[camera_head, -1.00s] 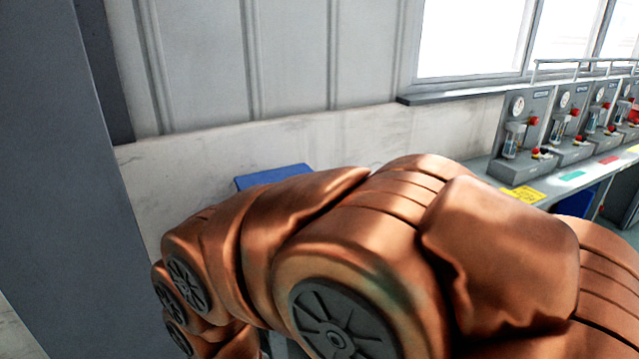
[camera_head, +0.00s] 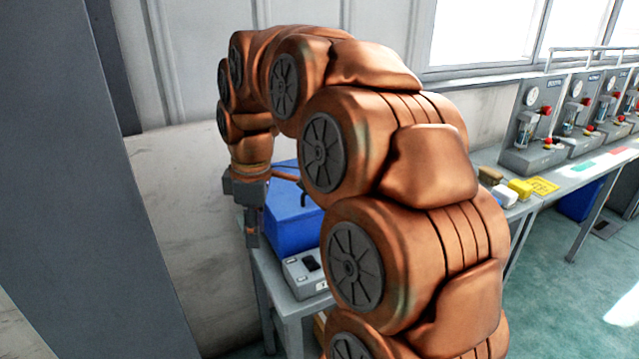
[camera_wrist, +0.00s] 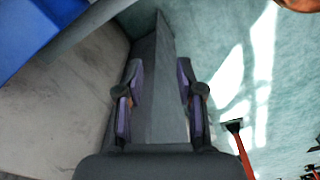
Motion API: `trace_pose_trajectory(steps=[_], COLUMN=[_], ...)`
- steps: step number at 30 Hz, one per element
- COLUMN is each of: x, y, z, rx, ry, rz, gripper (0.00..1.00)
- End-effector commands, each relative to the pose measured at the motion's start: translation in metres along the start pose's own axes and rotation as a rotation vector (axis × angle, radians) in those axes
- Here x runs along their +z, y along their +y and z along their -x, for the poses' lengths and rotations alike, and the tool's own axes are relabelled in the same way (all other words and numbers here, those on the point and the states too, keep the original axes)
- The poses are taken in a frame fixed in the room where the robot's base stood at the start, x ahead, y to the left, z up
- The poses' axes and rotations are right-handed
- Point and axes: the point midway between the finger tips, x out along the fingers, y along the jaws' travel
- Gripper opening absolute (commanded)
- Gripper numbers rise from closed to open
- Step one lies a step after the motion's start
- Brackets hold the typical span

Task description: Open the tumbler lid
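A blue box-shaped unit (camera_head: 292,228), which looks like the tumbler, stands on a grey bench against the wall. My arm hides part of its top and right side, and I cannot make out a lid edge or handle. A blue surface, probably the same unit, shows at the upper left of the wrist view (camera_wrist: 22,35). My gripper (camera_head: 252,238) points down at the left of the blue unit, apparently beside it; I cannot tell the exact gap. In the wrist view my gripper (camera_wrist: 160,95) has its fingers apart with nothing between them.
A grey control box (camera_head: 306,274) sits on the bench in front of the blue unit. A grey pillar (camera_head: 75,200) stands at the left. Yellow blocks (camera_head: 520,188) and gauge stations (camera_head: 530,125) line the bench at the right. Green floor (camera_head: 580,300) is open at the lower right.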

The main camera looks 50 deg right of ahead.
Motion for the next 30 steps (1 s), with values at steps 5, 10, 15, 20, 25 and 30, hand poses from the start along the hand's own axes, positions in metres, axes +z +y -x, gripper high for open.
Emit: trace_pose_trajectory(steps=[5, 10, 15, 20, 25, 30], x=[0.019, 0.053, 0.093, 0.118, 0.126, 0.126], y=[0.076, 0.14, 0.187, 0.208, 0.215, 0.217], z=[0.018, 0.03, 0.039, 0.043, 0.041, 0.031], rx=[0.052, 0.099, 0.143, 0.162, 0.166, 0.165], ry=[0.026, 0.026, 0.008, -0.006, -0.013, -0.013], rz=[0.151, 0.285, 0.386, 0.442, 0.463, 0.465], gripper=[0.37, 0.37, 0.37, 0.37, 0.37, 0.37])
